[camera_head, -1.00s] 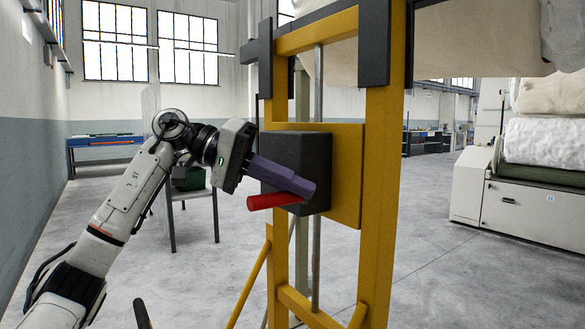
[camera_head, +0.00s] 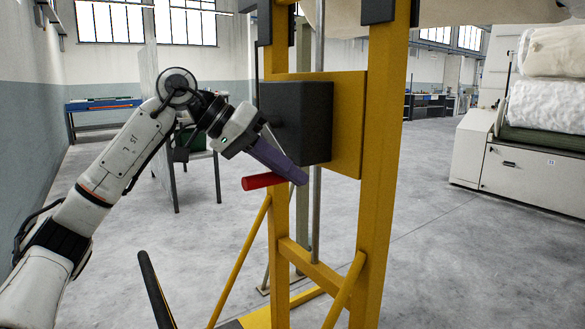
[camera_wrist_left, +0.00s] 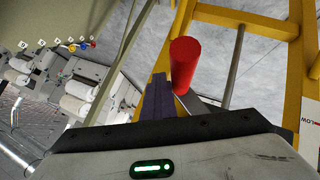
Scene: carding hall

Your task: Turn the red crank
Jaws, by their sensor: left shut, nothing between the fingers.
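The red crank's grip (camera_head: 263,181) is a red cylinder just below the black box (camera_head: 305,120) on the yellow frame. In the left wrist view the red grip (camera_wrist_left: 185,62) points toward the camera, with a grey bar (camera_wrist_left: 205,108) behind its lower end. My left gripper (camera_head: 301,178) is shut and empty. Its purple fingers slope down to the right, across or just above the grip's right end. In the left wrist view the fingers (camera_wrist_left: 158,97) lie close along the grip's left side; I cannot tell whether they touch. The crank's hub is hidden. My right gripper is not in view.
The yellow frame (camera_head: 382,200) stands upright with crossbars and slanted braces. A grey vertical rod (camera_head: 317,215) runs behind the box. A dark table (camera_head: 200,158) stands behind my left arm. A white machine (camera_head: 520,165) is at right, with open concrete floor between.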

